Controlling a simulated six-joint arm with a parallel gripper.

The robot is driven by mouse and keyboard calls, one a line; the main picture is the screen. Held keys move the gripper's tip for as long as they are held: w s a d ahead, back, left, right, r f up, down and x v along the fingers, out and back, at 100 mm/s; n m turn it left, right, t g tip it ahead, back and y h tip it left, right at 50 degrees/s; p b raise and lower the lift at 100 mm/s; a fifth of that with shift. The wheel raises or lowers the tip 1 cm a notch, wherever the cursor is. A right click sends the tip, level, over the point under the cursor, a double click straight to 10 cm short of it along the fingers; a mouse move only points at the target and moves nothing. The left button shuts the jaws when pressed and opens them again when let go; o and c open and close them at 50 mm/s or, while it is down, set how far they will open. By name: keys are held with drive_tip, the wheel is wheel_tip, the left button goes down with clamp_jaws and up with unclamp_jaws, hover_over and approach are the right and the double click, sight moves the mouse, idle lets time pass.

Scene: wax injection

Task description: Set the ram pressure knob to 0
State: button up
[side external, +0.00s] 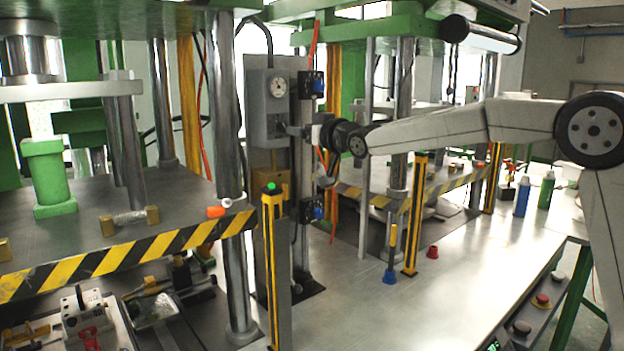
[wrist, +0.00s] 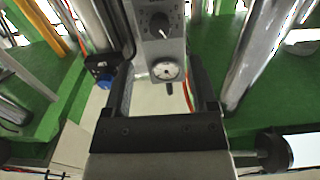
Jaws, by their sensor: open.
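A grey control box (side external: 268,110) is mounted on the press frame, with a round white gauge (side external: 278,87) on its upper face. In the wrist view, the gauge (wrist: 168,71) shows between my fingers. A dark round knob (wrist: 160,22) with a pale pointer sits beyond the gauge, near the top edge; its scale is too small to read. In the side view the knob cannot be clearly made out near my gripper. My gripper (side external: 296,131) is open and empty in front of the lower part of the box. Its fingers (wrist: 162,62) straddle the view of the box, with nothing between them.
Metal columns (side external: 304,165) and blue-knobbed fittings (side external: 316,84) stand close to the right of the box. An orange hose (side external: 313,42) hangs nearby. A yellow-black striped edge (side external: 120,255) lies left. The metal bench (side external: 400,300) has free room at the front.

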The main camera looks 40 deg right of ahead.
sight(285, 126)
drive_tip(key=shift+w, duration=0.15)
drive_tip(key=shift+w, duration=3.65)
clamp_jaws()
